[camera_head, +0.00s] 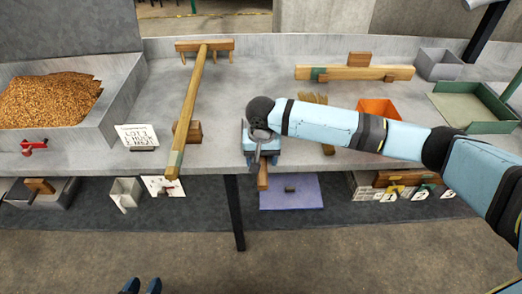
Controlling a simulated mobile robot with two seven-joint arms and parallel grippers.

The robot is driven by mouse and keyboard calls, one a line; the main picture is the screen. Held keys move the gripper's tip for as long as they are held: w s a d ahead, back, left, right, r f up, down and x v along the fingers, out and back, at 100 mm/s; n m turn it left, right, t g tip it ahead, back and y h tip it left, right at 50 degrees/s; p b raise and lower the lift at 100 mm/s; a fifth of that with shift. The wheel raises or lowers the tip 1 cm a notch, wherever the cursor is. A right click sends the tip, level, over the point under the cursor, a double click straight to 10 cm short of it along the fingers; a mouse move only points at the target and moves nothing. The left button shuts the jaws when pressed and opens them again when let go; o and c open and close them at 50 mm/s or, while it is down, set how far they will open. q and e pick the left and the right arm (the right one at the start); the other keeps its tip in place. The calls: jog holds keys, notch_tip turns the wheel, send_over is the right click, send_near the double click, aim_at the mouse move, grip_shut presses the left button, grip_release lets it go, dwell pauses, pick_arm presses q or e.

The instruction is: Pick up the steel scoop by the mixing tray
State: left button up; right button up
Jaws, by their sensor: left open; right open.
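My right gripper (262,153) is at the front edge of the grey table, pointing down. It is open. A wooden piece (263,180) sticks out below it past the table edge. I cannot tell whether this is the steel scoop's handle; the gripper and wrist cover what lies there, and no scoop shows clearly elsewhere. My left gripper (142,287) shows only as two dark blue tips at the bottom edge, apart and empty, away from the table. A grey trough (104,118) full of brown grain (48,98) stands at the left; I cannot tell whether it is the mixing tray.
A long wooden rake (191,105) lies left of my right gripper. A red scoop-like thing (34,147) is at the trough's front. An orange bin (379,108), a green-walled tray (468,101) and a grey box (438,64) stand at the right. A lower shelf holds several boxes.

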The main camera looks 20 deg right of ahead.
jog(key=shift+r, duration=0.1)
grip_shut()
notch_tip(320, 180, up, 20)
jog(key=p, duration=0.5)
jog(key=c, duration=0.6)
grip_release()
jog(key=shift+c, duration=0.2)
grip_shut()
